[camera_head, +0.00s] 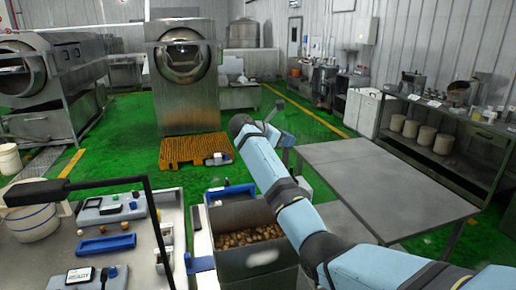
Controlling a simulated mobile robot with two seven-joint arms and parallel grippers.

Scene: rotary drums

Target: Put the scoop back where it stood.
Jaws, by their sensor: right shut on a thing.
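My right arm reaches from the lower right up to the middle of the camera_head view. My right gripper (273,131) is at its far end, above the green floor and beyond a grey bin (258,268). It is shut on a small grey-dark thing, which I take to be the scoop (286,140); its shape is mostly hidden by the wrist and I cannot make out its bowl. The bin holds many brown pieces (250,238). My left gripper is not in view.
A bare grey table (385,185) stands to the right of my arm. A bench (125,260) at left carries control boxes, a blue tray (106,244) and a white bucket (33,220) beside it. A rack (440,160) holds beige pots. An orange pallet (190,150) lies before a drum machine (185,85).

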